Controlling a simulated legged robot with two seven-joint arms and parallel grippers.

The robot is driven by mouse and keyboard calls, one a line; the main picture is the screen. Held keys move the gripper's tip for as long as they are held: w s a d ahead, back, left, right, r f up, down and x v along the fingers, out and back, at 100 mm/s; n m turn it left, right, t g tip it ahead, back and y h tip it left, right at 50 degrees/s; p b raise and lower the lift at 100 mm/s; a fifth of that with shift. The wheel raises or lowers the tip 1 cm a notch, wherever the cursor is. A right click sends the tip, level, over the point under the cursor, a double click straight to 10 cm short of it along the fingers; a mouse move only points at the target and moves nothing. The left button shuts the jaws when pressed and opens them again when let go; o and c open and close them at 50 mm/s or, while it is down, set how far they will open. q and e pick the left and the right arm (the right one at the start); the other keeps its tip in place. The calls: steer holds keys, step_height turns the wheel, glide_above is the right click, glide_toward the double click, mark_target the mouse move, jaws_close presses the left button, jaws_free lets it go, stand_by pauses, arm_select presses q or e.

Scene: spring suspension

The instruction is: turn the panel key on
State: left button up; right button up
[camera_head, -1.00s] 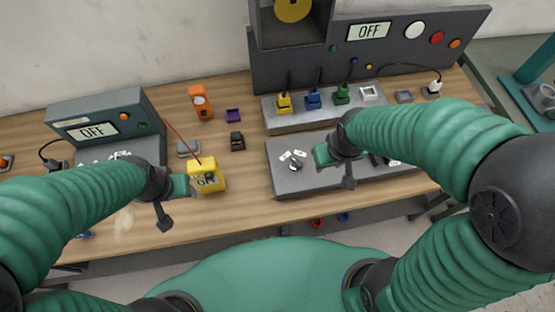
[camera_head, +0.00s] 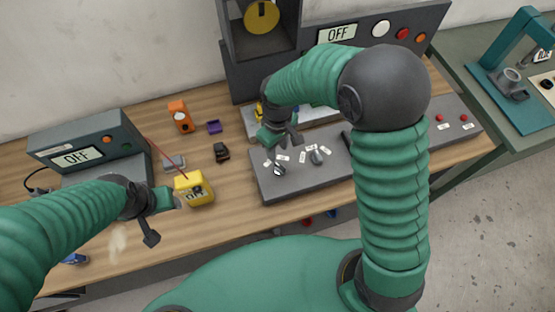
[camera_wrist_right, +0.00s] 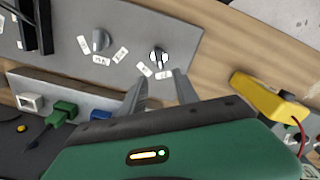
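The grey control panel (camera_head: 337,174) lies on the bench. The panel key (camera_head: 279,170) is a small silver and black switch near its left end, with two white labels beside it. It also shows in the right wrist view (camera_wrist_right: 158,57); the label text is too small to read. My right gripper (camera_head: 287,143) is above the panel, just behind the key in the head view. In the right wrist view its two fingers (camera_wrist_right: 158,88) are apart and empty, with the key just beyond the tips. My left gripper (camera_head: 166,217) is beside the yellow meter; its fingers are unclear.
A grey knob (camera_head: 317,156) with several labels sits right of the key. The yellow meter (camera_head: 199,195) stands left of the panel. A grey box (camera_head: 110,143) and the rear console (camera_head: 337,35) both read OFF. Bare wood separates meter and panel.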

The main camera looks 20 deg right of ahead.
mark_target(277, 164)
step_height(277, 164, down, 9)
steer(key=shift+r+p, duration=0.1)
steer(key=shift+p, duration=0.3)
jaws_close()
